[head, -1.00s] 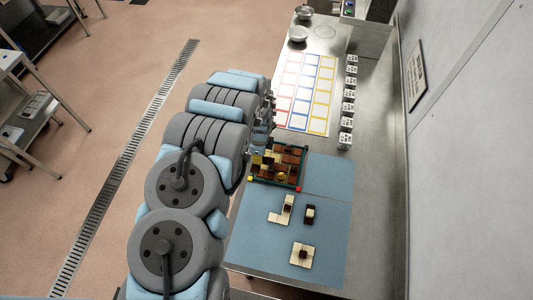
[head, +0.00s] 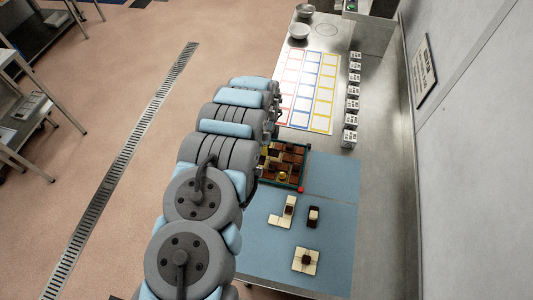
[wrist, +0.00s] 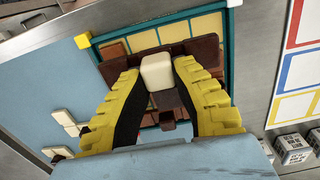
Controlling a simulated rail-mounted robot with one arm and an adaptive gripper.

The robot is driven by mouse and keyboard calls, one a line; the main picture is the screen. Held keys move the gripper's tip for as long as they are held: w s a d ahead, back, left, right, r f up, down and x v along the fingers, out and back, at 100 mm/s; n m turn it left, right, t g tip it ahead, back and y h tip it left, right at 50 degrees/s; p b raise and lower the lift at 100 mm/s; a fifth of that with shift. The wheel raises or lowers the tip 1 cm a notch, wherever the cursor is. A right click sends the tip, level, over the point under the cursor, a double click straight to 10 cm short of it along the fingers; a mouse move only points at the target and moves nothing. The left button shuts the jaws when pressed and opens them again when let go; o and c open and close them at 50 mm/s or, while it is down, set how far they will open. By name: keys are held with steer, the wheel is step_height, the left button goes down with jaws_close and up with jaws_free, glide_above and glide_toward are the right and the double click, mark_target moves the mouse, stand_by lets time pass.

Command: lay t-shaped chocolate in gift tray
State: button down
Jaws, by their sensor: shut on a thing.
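My gripper (wrist: 158,78) is shut on a chocolate piece over the gift tray. A cream cell (wrist: 157,72) of this piece sits between the yellow fingertips, with dark brown cells (wrist: 166,99) against it. The fingers hide part of its outline, so I cannot make out the full T shape or whether it touches the tray. The gift tray (wrist: 159,27) has a teal-green rim and contains brown and cream pieces. In the head view its right part (head: 304,164) shows, while my arm covers its left part and my gripper.
On the blue mat (head: 330,235) lie a cream L-shaped piece (head: 289,205), a small dark-and-cream piece (head: 313,213) and a cream piece with a dark centre (head: 305,265). Coloured grid sheets (head: 309,90), several small labelled blocks (head: 352,105) and bowls (head: 299,31) stand beyond.

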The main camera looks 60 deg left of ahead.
steer(key=shift+w+a+f+b, duration=0.45)
steer(key=shift+f+b, duration=0.3)
steer(key=shift+b, duration=0.1)
steer(key=shift+w+a+f+b, duration=0.3)
steer(key=shift+a+f+b, duration=0.15)
steer(key=shift+f+b, duration=0.35)
step_height(320, 180, down, 3)
steer(key=shift+s+r+b, duration=0.1)
steer(key=shift+b, duration=0.95)
steer(key=shift+r, duration=0.1)
steer(key=shift+f, duration=0.2)
steer(key=c, duration=1)
jaws_free()
